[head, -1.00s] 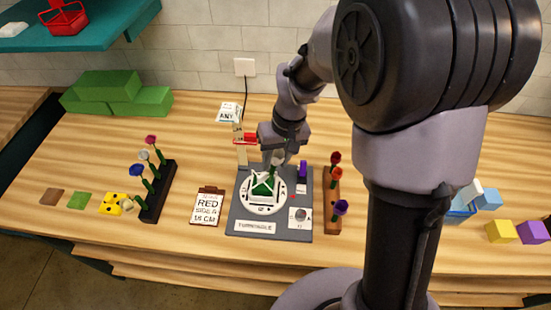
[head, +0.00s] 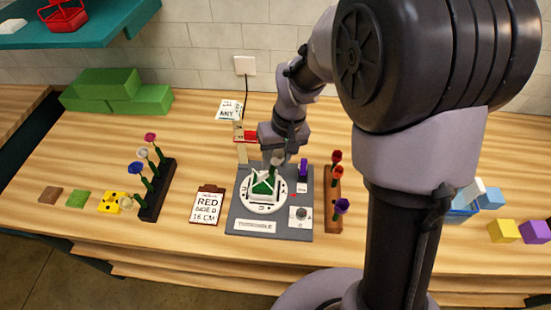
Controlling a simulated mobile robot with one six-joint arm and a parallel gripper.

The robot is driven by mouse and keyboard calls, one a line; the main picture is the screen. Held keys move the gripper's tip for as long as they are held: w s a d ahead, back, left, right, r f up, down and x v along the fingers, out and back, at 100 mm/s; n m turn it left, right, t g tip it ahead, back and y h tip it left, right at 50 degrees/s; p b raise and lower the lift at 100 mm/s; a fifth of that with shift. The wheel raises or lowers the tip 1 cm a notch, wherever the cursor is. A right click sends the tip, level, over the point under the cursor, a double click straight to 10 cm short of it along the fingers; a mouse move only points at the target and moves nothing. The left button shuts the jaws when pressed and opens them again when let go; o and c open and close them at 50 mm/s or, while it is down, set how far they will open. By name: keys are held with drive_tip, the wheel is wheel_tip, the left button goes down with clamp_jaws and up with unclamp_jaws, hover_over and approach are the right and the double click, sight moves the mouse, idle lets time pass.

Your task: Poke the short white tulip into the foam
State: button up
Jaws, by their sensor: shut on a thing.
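My gripper (head: 279,150) is over the back of the turntable, pointing down and shut on the short white tulip (head: 277,161). The tulip's pale head shows just below the gripper; its stem runs down toward the green foam (head: 263,187). I cannot tell whether the stem tip is in the foam or only above it. The foam sits in a white holder on the round white turntable disc (head: 263,207), which lies on a grey base.
A wooden post with a red slider (head: 246,136) stands close behind-left of the gripper. A dark rack (head: 157,191) with several flowers is left; a brown rack (head: 333,200) with red and purple flowers is right. A purple piece (head: 303,169) stands on the base. A clipboard (head: 207,205) lies left.

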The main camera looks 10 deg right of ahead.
sight(278, 151)
drive_tip(key=shift+f, duration=0.1)
idle(0.3)
drive_tip(key=shift+f+b, duration=0.2)
drive_tip(key=shift+b, duration=0.1)
drive_tip(key=shift+a+f+b, duration=0.25)
drive_tip(key=shift+f+b, duration=0.9)
drive_tip(key=shift+f, duration=0.1)
idle(1.4)
idle(0.6)
drive_tip(key=o, duration=0.9)
drive_tip(key=shift+w+r, duration=0.1)
drive_tip(key=shift+r, duration=0.1)
drive_tip(key=shift+s+d+r+p, duration=0.1)
drive_tip(key=shift+d+r+p, duration=0.1)
drive_tip(key=shift+r+p, duration=0.75)
drive_tip(key=shift+s+d+r+p, duration=0.1)
drive_tip(key=shift+d+r+p, duration=0.05)
drive_tip(key=shift+r+p, duration=0.8)
drive_tip(key=shift+d+r+p, duration=0.2)
drive_tip(key=shift+r+p, duration=0.5)
drive_tip(key=shift+r, duration=0.5)
drive_tip(key=o, duration=0.6)
drive_tip(key=shift+c, duration=0.2)
